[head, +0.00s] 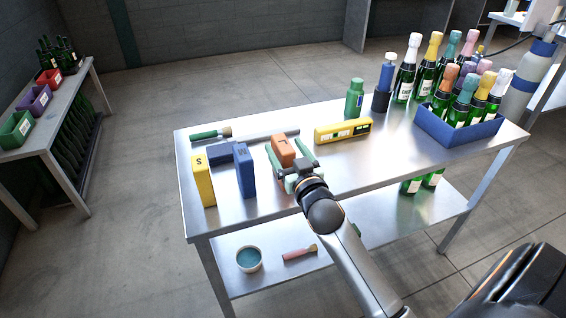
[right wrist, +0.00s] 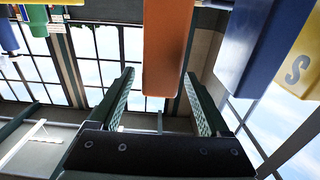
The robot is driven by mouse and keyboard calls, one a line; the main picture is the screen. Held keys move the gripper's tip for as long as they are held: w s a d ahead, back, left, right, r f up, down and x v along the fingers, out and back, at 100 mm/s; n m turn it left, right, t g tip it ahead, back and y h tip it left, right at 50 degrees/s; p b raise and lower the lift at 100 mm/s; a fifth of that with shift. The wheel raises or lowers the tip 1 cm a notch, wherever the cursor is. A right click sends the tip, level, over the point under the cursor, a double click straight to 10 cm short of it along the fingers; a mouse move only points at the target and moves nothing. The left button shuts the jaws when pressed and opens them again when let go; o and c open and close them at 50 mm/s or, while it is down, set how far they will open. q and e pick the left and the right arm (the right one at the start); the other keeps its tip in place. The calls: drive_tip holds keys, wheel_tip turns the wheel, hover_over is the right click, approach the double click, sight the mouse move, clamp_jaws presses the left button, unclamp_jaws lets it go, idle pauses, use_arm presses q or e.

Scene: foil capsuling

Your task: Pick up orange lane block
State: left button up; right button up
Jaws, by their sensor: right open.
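The orange lane block (head: 283,147) stands on the steel table, partly hidden by my right gripper in the head view. My right gripper (head: 283,152) is open, with its two green fingers on either side of the block. In the right wrist view the orange block (right wrist: 167,45) reaches in between the open fingertips (right wrist: 160,75), with a visible gap to each finger. My left gripper is not in view.
A blue block (head: 245,170) and a yellow block (head: 203,180) marked S stand left of the orange one. A yellow level (head: 343,131) lies to the right. A blue crate (head: 455,133) of bottles is further right. The table's front edge is clear.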

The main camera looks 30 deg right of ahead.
sight(277, 135)
drive_tip(key=shift+x, duration=2.7)
drive_tip(key=shift+f, duration=0.15)
clamp_jaws()
